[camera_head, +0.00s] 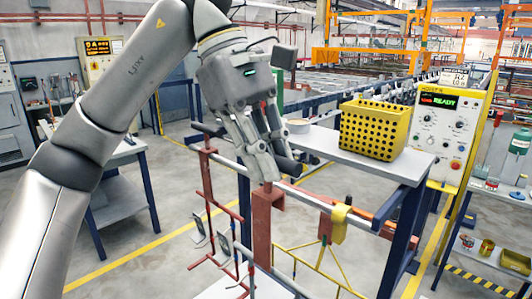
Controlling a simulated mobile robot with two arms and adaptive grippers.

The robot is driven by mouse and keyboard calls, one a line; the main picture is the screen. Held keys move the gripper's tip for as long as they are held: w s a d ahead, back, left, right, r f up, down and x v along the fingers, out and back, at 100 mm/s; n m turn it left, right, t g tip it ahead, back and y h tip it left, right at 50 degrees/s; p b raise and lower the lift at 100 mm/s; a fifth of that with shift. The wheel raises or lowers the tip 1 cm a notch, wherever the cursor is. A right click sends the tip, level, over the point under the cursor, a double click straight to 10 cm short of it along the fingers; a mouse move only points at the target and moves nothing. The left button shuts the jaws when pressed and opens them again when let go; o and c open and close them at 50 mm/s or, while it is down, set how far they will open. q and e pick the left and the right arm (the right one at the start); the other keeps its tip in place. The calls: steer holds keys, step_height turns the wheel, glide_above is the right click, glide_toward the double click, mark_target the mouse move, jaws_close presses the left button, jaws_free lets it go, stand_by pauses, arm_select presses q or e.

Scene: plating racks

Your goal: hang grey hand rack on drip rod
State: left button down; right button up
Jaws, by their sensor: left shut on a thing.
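My left gripper (268,168) reaches in from the upper left, pointing down with its fingers together at the drip rod (308,199). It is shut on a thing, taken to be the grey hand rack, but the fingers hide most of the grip. A red-brown hooked upright (263,225) stands just below the fingertips. Whether the held thing touches the rod is unclear. My right gripper is not in view.
A red-brown rack (206,180) hangs left of the gripper and a yellow rack (340,222) hangs on the rod to the right. A perforated yellow crate (372,130) stands on a grey table (414,166) behind. A control box (447,130) reads READY.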

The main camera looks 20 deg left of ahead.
arm_select(q)
steer(key=shift+w+d+p, duration=0.5)
steer(key=shift+w+p, duration=0.25)
steer(key=shift+w, duration=0.7)
steer(key=shift+w+d+p, duration=0.5)
steer(key=shift+w+p, duration=0.2)
steer(key=shift+w, duration=0.75)
steer(key=shift+w+d+p, duration=0.5)
steer(key=shift+w+p, duration=0.25)
steer(key=shift+w, duration=0.7)
steer(key=shift+s+f+b, duration=0.1)
steer(key=shift+f+b, duration=0.55)
steer(key=shift+f, duration=0.2)
steer(key=shift+f+b, duration=0.5)
steer(key=shift+f, duration=0.35)
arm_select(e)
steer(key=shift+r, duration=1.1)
